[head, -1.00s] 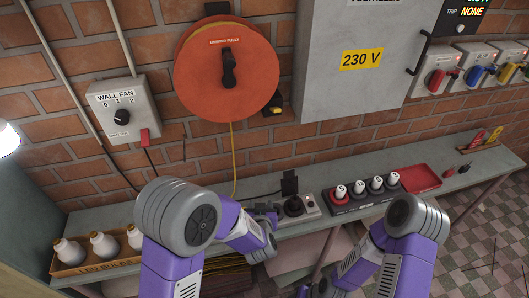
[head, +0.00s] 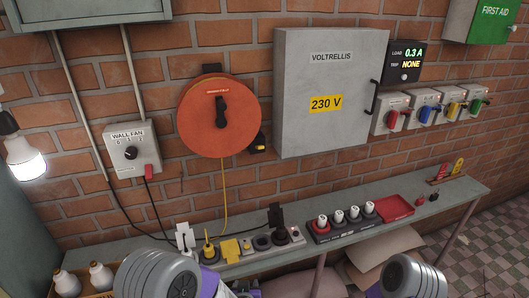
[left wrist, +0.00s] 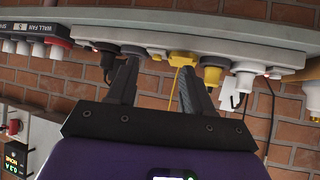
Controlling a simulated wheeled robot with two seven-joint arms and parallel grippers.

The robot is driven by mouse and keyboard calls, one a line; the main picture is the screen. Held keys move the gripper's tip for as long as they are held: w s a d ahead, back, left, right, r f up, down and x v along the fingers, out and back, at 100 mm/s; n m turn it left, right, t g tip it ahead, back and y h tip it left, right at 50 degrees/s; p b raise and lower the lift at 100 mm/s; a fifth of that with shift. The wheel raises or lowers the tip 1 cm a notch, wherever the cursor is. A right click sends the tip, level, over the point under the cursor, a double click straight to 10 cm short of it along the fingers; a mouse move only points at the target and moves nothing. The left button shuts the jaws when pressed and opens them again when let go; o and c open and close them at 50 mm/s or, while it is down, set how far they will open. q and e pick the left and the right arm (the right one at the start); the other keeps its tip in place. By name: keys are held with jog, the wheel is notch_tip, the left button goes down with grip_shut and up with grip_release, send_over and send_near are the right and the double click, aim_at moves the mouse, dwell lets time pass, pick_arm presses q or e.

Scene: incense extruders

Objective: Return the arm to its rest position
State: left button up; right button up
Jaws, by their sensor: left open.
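My left gripper (left wrist: 159,67) is open in the left wrist view, which is turned upside down. Its two dark fingers are apart and I see nothing held between them. Behind the fingertips is the power strip (left wrist: 285,66) with a yellow adapter (left wrist: 183,57), a yellow plug (left wrist: 212,72) and a black plug (left wrist: 108,62). I cannot tell how far the fingers are from it. In the head view my left arm (head: 160,275) is at the bottom edge and its gripper is mostly hidden or cut off. My right arm (head: 412,278) shows only a link; its gripper is out of frame.
The shelf (head: 435,208) holds the power strip (head: 297,240), a dark socket block (head: 345,229) with several white-topped plugs, and a red tray (head: 393,208). An orange cable reel (head: 190,115) and a grey cabinet (head: 300,75) are on the brick wall. Light bulbs (head: 100,275) stand at left.

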pick_arm(q)
jog(key=s+a+f+n+g+h, duration=0.1)
jog(key=s+a+f+g+h, duration=0.1)
jog(key=s+f+g, duration=0.3)
jog(key=s+a+f+n+g+h, duration=0.1)
jog(key=s+f+g, duration=0.3)
jog(key=s+f, duration=0.8)
jog(key=s+a+h, duration=0.1)
jog(key=s, duration=0.2)
jog(key=shift+f+g, duration=0.3)
jog(key=shift+g, duration=0.1)
